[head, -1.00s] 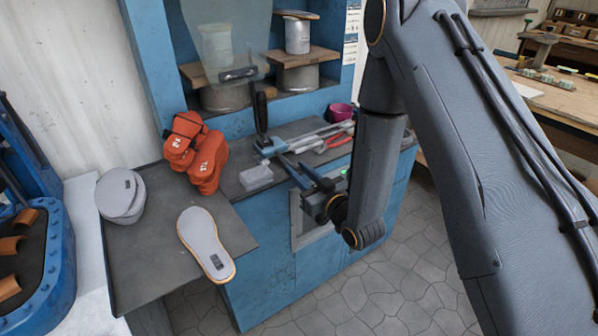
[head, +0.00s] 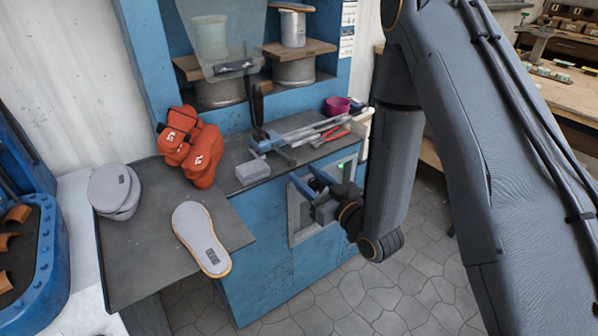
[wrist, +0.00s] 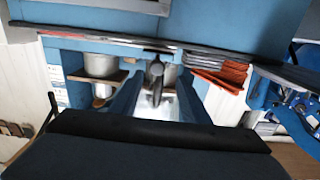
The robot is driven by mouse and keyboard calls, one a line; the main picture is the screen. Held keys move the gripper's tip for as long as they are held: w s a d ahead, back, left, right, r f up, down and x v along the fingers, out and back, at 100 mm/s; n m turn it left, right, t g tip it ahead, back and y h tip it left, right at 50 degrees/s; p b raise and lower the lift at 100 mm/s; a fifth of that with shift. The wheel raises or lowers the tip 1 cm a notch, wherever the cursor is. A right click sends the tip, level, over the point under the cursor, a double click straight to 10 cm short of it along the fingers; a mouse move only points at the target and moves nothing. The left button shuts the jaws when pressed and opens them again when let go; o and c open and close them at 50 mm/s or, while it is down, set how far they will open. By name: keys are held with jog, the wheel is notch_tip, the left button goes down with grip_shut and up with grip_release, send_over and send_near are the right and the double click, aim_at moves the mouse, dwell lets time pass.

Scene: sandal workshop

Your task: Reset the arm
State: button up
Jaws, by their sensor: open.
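My gripper (head: 308,179) is open and empty, its two blue fingers held apart in front of the blue cabinet's face, just below the front edge of the dark worktop. My arm comes down from the top right of the head view. In the wrist view my gripper (wrist: 158,88) shows as two blue fingers with nothing held between them. The wrist picture looks tilted, with the cabinet behind the fingers. I cannot tell the exact gap between the fingers and the cabinet.
A grey insole (head: 202,238) lies on the side shelf, beside round grey pads (head: 115,190). Orange-red sandal pieces (head: 192,146), a grey block (head: 252,171) and a pink cup (head: 337,106) stand on the worktop. Paved floor (head: 385,295) is clear at lower right.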

jog(key=shift+v, duration=1)
jog(key=d+f+m+g+h, duration=0.25)
jog(key=d+g+h, duration=0.35)
jog(key=d+h, duration=0.5)
jog(key=s+d+r+m+g, duration=0.2)
jog(key=s+d+r+g, duration=0.1)
jog(key=s, duration=0.6)
jog(key=s+d+r+m+g, duration=0.3)
jog(key=s+d+g, duration=0.1)
jog(key=s, duration=0.6)
jog(key=shift+s+d+r+g, duration=0.2)
jog(key=shift+s+g, duration=0.1)
jog(key=shift+g, duration=0.2)
